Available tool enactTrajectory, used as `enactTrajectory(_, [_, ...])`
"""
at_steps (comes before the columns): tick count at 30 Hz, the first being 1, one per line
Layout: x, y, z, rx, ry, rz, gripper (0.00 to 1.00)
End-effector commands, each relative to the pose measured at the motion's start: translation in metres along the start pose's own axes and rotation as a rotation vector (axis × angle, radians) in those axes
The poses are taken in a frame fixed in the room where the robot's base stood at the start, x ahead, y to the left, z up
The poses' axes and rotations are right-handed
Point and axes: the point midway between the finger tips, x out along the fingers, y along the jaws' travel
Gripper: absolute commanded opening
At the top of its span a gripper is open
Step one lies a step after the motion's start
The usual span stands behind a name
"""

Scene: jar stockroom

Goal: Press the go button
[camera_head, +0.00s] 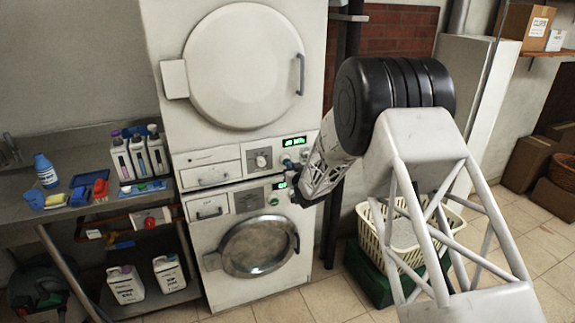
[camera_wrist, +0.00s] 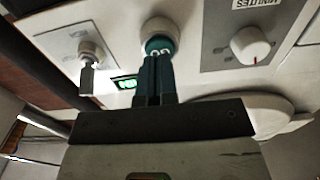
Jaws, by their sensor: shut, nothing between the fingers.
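The go button (camera_wrist: 158,46) is a round teal knob marked GO in a pale collar, upside down in the wrist view. It sits on the upper machine's control panel. In the head view I take it to be the teal button (camera_head: 287,160) under the lit display. My gripper (camera_wrist: 153,66) is shut and empty, its two dark fingers side by side. Their tips reach the button's edge in the wrist picture; I cannot tell whether they touch it. In the head view my gripper (camera_head: 296,192) is in front of the machines, right of the panels.
A white dial (camera_wrist: 250,46) and a key switch (camera_wrist: 91,54) flank the button. A lit green display (camera_wrist: 125,84) is close by. The lower machine (camera_head: 230,291) has a similar panel. A shelf with bottles stands left; a cream basket (camera_head: 452,222) stands right.

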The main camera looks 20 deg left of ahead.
Motion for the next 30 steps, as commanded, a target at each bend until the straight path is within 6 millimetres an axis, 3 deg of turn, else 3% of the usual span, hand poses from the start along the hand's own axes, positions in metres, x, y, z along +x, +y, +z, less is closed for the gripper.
enactTrajectory(30, [-0.058,0.0,0.001,0.0,-0.001,0.0,0.0])
